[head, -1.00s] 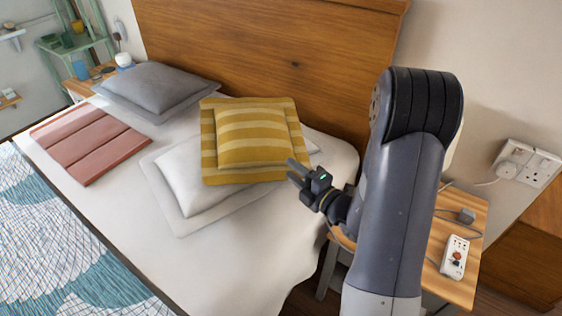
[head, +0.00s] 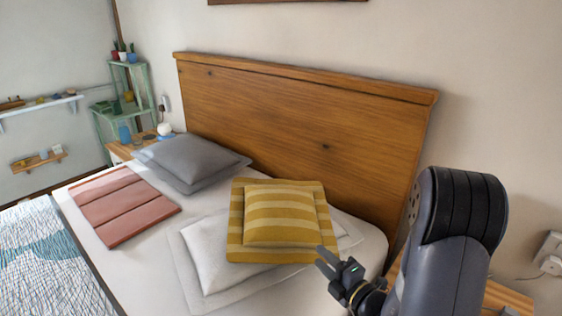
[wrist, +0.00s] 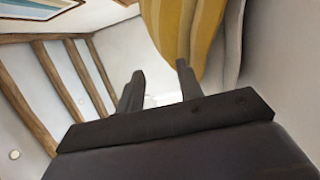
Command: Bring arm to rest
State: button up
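My gripper (head: 328,260) is in the lower right of the head view, beside the front right edge of the yellow striped cushion (head: 282,216). Its two fingers stand apart with nothing between them. In the wrist view the two fingers (wrist: 158,88) also show apart and empty, with the yellow cushion (wrist: 190,30) beyond them at the top. Whether the fingers touch the cushion, I cannot tell. The cushion lies on a white pillow (head: 205,250) on the bed.
The bed has a wooden headboard (head: 300,110), a grey pillow (head: 190,160) and a folded pink blanket (head: 122,205). A wooden bedside table (head: 508,298) stands at the lower right, partly behind my arm. A wall socket (head: 548,256) is at the right edge.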

send_over(303, 258)
jog(key=shift+w, duration=0.1)
dwell(0.6)
